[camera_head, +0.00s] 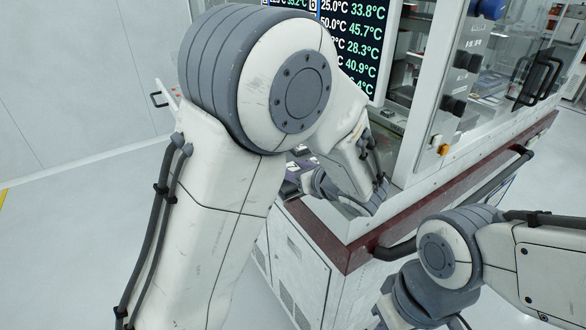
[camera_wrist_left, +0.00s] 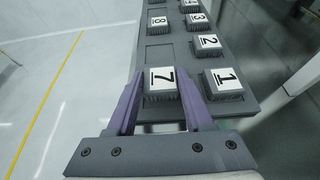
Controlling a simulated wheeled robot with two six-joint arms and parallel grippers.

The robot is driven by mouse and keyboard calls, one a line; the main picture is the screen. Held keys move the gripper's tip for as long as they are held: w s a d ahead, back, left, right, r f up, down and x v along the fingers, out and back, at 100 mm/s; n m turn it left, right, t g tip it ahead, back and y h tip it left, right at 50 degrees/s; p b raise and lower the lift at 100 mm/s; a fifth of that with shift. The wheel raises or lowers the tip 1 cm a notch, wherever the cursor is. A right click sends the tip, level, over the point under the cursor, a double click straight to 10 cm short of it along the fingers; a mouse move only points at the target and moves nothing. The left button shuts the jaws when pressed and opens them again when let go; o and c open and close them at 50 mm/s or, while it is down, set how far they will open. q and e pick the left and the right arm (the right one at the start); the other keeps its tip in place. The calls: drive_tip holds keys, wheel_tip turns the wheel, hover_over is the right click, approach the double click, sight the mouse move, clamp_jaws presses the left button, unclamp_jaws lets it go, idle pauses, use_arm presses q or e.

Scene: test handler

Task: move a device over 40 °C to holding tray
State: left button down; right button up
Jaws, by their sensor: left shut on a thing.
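In the head view, my left arm hides most of the gripper and tray. My right gripper is out of view.
A dark screen (camera_head: 352,40) behind my left arm lists temperatures, including 45.7°C and 40.9°C; my arm hides their row labels. A glass-sided machine (camera_head: 470,75) with a dark red edge stands behind. Open floor (camera_head: 80,210) lies at left.

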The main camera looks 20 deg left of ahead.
use_arm(q)
drive_tip(key=shift+f+b, duration=0.45)
drive_tip(key=shift+f, duration=0.1)
idle(0.8)
drive_tip(key=c, duration=0.5)
unclamp_jaws()
drive_tip(key=shift+r, duration=0.1)
drive_tip(key=shift+r+p, duration=0.9)
drive_tip(key=shift+r, duration=0.05)
